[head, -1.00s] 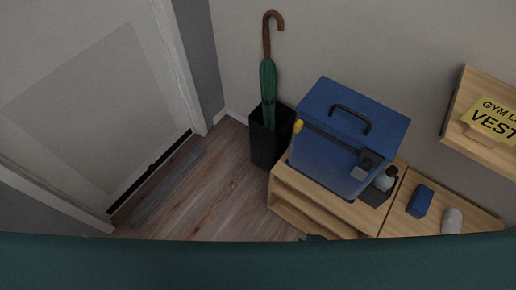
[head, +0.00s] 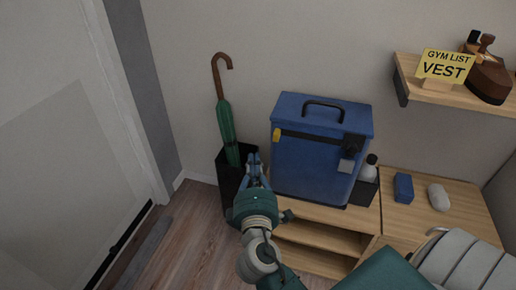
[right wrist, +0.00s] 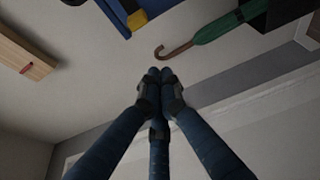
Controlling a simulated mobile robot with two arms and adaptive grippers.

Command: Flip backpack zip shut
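The blue backpack (head: 310,170) stands upright on a wooden bench, its top panel and dark handle (head: 323,106) facing up. A yellow tab (head: 277,135) sits at the left end of a dark strip along the upper front. In the right wrist view, the yellow tab (right wrist: 137,20) and part of the blue backpack (right wrist: 158,6) show at the top edge. My right gripper (head: 254,160) is in front of the umbrella stand, left of and below the tab, apart from it. Its fingertips (right wrist: 159,74) meet with nothing between them. My left gripper is not in view.
A green umbrella (head: 225,120) leans in a black stand (head: 229,180) left of the backpack. A bottle (head: 369,167), a blue case (head: 403,188) and a pale rounded object (head: 438,197) are on the bench (head: 400,222) at right. A shelf (head: 450,96) holds a yellow sign (head: 447,65).

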